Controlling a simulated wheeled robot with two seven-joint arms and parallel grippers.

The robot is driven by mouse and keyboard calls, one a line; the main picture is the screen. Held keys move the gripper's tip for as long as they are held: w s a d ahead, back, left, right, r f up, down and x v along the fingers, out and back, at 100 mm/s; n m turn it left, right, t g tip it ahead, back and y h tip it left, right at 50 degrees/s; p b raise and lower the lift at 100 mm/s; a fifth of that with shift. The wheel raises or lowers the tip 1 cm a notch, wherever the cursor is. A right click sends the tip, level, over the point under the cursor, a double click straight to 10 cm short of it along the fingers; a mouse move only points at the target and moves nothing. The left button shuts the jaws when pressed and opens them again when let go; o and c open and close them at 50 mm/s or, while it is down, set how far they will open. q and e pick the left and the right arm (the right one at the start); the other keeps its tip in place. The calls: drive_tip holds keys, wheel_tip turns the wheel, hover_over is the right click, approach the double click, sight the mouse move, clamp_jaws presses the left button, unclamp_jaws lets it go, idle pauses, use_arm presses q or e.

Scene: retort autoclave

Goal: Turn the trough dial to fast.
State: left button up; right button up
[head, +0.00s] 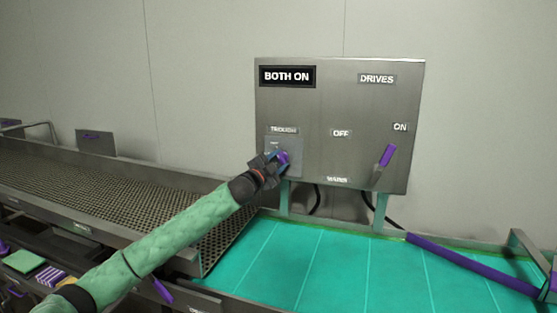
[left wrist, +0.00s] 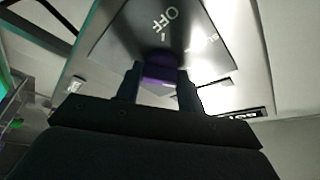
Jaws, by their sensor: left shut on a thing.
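The trough dial (head: 284,157) is a purple knob on a square plate at the lower left of the grey control panel, under the label TROUGH. My left gripper (head: 277,160) is at the dial and covers most of it. In the left wrist view the purple dial (left wrist: 160,72) sits between the two fingers of my left gripper (left wrist: 160,82), which is shut on it. The word OFF shows on the plate beyond the dial. The other markings are too small or blurred to read. My right gripper is not in view.
The control panel (head: 340,110) has a BOTH ON sign (head: 287,76) and a purple drives lever (head: 387,156) slanting toward ON. A green belt (head: 330,265) lies below the panel, and a perforated trough (head: 130,190) is at left. A purple bar (head: 470,264) lies at right.

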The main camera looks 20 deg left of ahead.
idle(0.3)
use_arm(q)
drive_tip(key=o, duration=1)
drive_tip(key=shift+f, duration=0.1)
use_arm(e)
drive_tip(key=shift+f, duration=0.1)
use_arm(q)
drive_tip(key=b+v, duration=0.4)
drive_tip(key=v, duration=0.3)
drive_tip(key=shift+s, duration=0.35)
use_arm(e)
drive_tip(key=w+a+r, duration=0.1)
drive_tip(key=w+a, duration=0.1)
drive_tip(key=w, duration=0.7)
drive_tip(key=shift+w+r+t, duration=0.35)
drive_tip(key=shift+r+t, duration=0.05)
use_arm(q)
drive_tip(key=shift+a+f, duration=0.15)
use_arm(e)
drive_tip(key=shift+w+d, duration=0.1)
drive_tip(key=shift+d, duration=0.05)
